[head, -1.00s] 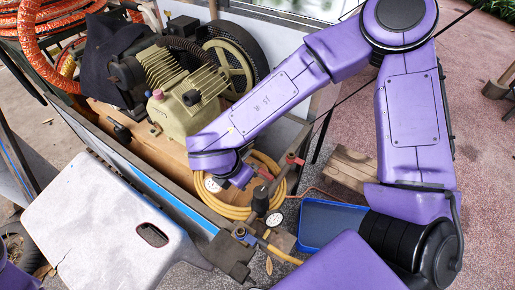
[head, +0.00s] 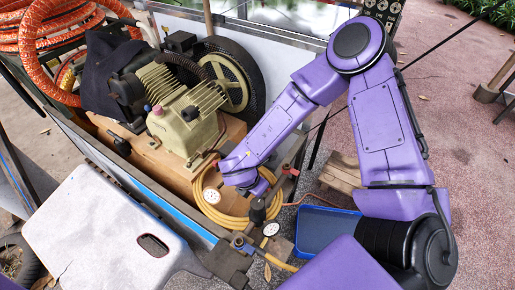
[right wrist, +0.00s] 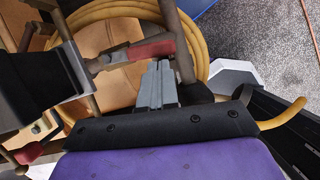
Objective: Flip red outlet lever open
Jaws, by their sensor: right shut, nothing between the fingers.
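A red lever (right wrist: 150,50) sits on a grey metal fitting in the right wrist view, its red end against a dark upright pipe. My right gripper (right wrist: 157,72) is shut and empty, with its fingertips just below the red lever; I cannot tell whether they touch it. In the head view the right gripper (head: 262,187) is over the yellow hose coil, and a red piece (head: 290,170) shows just right of it; the gripper and forearm hide part of the valve. A second red handle (right wrist: 28,153) shows at the lower left of the wrist view. My left gripper is out of view.
The compressor (head: 190,120) stands on the wooden deck behind my arm. Pressure gauges (head: 271,229), the yellow hose (head: 212,212) and pipes crowd the valve area. A blue tray (head: 322,240) lies to the right, and a white panel (head: 95,235) is at the left.

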